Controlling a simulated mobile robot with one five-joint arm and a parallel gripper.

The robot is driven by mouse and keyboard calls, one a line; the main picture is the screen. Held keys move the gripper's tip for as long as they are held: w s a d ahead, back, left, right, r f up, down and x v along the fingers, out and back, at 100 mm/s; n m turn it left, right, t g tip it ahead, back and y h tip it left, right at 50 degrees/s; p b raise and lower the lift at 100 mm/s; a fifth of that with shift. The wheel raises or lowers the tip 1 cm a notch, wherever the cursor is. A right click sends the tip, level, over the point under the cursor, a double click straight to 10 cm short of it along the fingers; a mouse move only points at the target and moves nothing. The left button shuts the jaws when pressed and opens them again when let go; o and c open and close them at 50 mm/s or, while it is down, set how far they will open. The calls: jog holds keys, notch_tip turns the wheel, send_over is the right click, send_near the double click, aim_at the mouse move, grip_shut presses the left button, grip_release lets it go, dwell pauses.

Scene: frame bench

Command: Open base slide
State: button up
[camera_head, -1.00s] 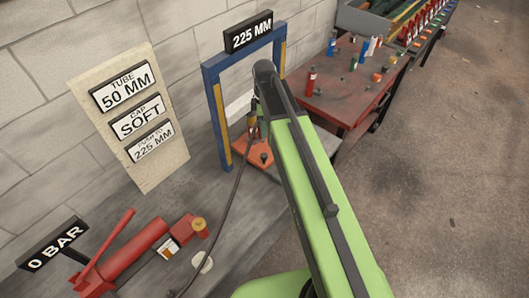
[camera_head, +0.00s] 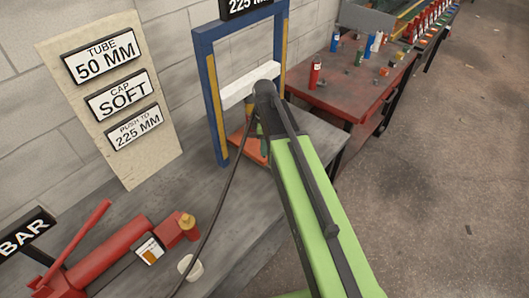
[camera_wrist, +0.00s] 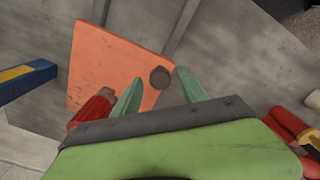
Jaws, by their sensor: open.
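The base slide looks to be the orange plate (camera_head: 241,140) at the foot of the blue frame (camera_head: 212,95). My arm hides part of it in the head view. In the wrist view the orange plate (camera_wrist: 105,60) lies flat on the grey bench, with a dark round knob (camera_wrist: 160,77) near its right edge. My gripper (camera_wrist: 158,84) is open, with its two green fingers apart on either side of the knob. I cannot tell whether they touch it or how high they are above it.
A red hand pump (camera_head: 115,248) with a brass cap stands on the grey bench, and a dark hose runs from it towards the frame. A sign board (camera_head: 110,100) leans on the wall. A red table (camera_head: 350,85) with bottles is behind. A white crossbar (camera_head: 236,92) spans the frame.

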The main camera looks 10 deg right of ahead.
grip_shut()
dwell(0.4)
dwell(1.1)
